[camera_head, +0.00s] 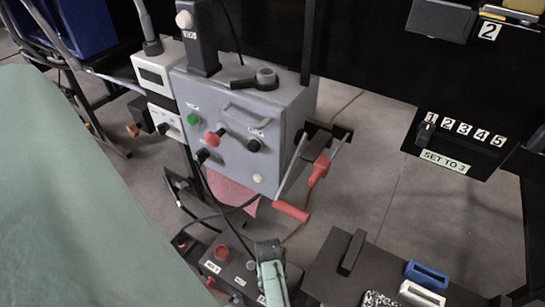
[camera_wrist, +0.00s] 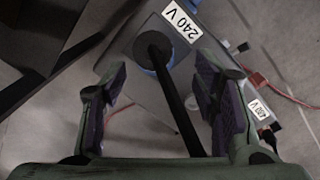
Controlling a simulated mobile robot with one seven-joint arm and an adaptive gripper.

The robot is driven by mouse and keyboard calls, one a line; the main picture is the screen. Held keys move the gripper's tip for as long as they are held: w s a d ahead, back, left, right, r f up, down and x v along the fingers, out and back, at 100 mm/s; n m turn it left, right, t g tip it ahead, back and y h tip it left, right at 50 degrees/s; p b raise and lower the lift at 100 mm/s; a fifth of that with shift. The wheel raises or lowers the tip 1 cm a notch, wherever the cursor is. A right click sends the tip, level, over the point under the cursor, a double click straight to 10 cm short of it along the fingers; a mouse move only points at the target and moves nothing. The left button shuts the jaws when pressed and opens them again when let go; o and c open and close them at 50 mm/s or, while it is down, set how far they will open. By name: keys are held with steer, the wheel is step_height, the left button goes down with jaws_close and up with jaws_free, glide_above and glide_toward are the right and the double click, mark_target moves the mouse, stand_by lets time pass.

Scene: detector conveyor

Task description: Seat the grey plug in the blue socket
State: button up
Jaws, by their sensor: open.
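In the wrist view the dark grey round plug (camera_wrist: 150,46) stands at the socket beside the "240 V" label (camera_wrist: 182,20). A little of the blue socket (camera_wrist: 149,72) shows under its edge. I cannot tell how deep the plug sits. Its black cable (camera_wrist: 180,112) runs back between my fingers. My gripper (camera_wrist: 160,72) is open, with one finger on each side of the cable and a gap to both. In the head view my gripper (camera_head: 270,268) is over the low socket box (camera_head: 228,270) and hides part of it.
A red socket (camera_head: 221,252) and a black part (camera_head: 181,240) are on the same box. The grey control cabinet (camera_head: 245,125) stands behind, with red-handled levers (camera_head: 291,211) and loose cables. A dark bench (camera_head: 345,275) with blue and white blocks is at right.

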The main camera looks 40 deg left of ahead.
steer(key=shift+s+r, duration=0.1)
steer(key=shift+r, duration=1.85)
